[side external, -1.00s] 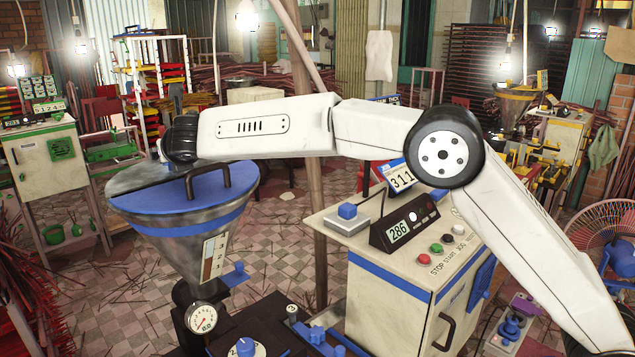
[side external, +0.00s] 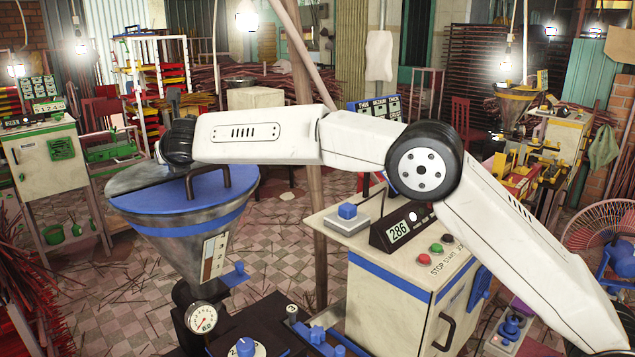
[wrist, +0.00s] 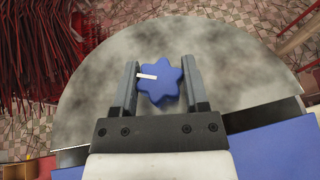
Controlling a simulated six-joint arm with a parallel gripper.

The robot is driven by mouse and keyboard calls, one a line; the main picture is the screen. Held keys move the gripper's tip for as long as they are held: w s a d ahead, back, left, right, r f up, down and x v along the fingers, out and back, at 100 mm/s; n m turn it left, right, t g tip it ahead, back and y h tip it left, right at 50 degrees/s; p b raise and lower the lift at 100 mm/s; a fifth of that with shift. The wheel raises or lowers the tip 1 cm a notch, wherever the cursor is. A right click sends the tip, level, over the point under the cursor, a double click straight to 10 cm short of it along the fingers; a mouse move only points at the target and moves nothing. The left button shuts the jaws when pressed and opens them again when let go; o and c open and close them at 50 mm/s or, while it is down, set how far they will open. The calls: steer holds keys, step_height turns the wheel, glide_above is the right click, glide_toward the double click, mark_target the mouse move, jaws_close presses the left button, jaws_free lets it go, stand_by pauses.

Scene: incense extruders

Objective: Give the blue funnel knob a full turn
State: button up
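The blue funnel knob (wrist: 160,81) is star-shaped with a white mark pointing left, and sits on the grey round top of the funnel (wrist: 95,85) in the wrist view. My gripper (wrist: 161,70) has a finger on either side of it. The fingers are wide apart and look open, very close to the knob's points; contact is unclear. In the side view the funnel (side external: 180,240) stands at left, with a blue, handled half-lid (side external: 205,200). My arm's end is above its back left rim; the knob and fingers are hidden there.
A white control cabinet (side external: 395,305) with buttons and a 286 display (side external: 398,231) stands right of the funnel, beneath my arm. A gauge (side external: 201,317) and another blue dial (side external: 246,348) are below the funnel. Red sticks (wrist: 45,50) lie beyond its rim.

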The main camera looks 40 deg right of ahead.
jaws_close()
steer(key=shift+h, duration=0.3)
steer(key=shift+m+h, duration=0.3)
steer(key=shift+m, duration=0.1)
steer(key=shift+m+h, duration=0.6)
steer(key=shift+h, duration=0.1)
steer(key=shift+g, duration=0.3)
steer(key=shift+w+r+m+g+h, duration=0.2)
steer(key=shift+m+g+h, duration=0.1)
steer(key=shift+m+h, duration=0.55)
steer(key=shift+s+a+f+m+g+h, duration=0.1)
steer(key=shift+s+m+g+h, duration=0.1)
steer(key=shift+m+g+h, duration=0.2)
steer(key=o, duration=1)
jaws_free()
steer(key=shift+o, duration=0.6)
